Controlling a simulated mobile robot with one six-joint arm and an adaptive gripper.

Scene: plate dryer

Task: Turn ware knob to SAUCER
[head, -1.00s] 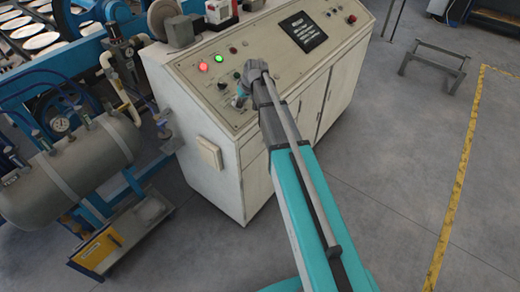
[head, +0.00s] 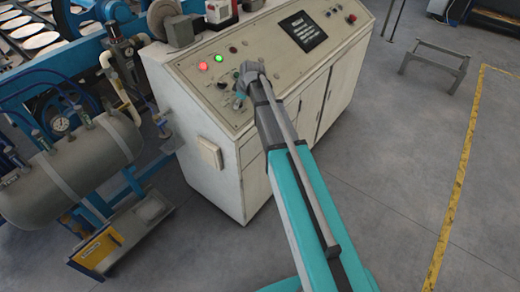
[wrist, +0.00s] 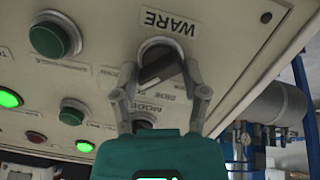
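The ware knob (wrist: 160,66) is a dark rotary knob with a bar handle on the sloped cream control panel, beside the WARE label (wrist: 162,20). Its bar lies diagonally, with the right end higher in the wrist view. My gripper (wrist: 160,72) has one finger on each side of the knob, the fingers apart. The right fingertip is very close to the bar's right end; I cannot tell whether either finger touches. In the head view my gripper (head: 240,92) is at the panel's lower left part, and my wrist hides the knob.
A green button (wrist: 52,38) and a second green button (wrist: 72,112) sit left of the knob. Another dark knob (wrist: 144,120) is just below, partly behind my gripper. The cream cabinet (head: 215,185) carries the panel.

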